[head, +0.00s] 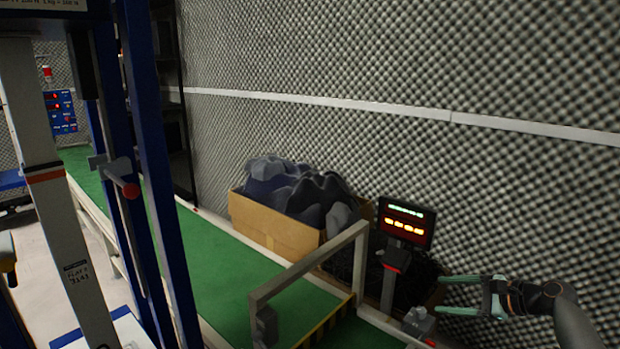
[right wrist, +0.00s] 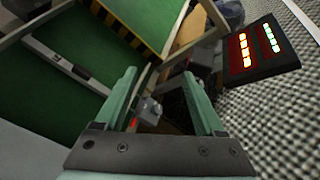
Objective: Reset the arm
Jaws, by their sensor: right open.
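My right gripper (head: 462,295) comes in from the right edge in the head view, with its two green fingers apart and pointing left. It is just right of a small grey box on the bench edge and below the lit display. In the right wrist view the two fingers of my right gripper (right wrist: 165,95) stand wide apart with nothing held between them. My left gripper is not seen in either view.
A green-topped bench (head: 225,270) carries a grey frame (head: 310,262). A cardboard box (head: 272,224) of dark foam stands by the foam wall (head: 400,60). Blue posts (head: 155,170) rise at left.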

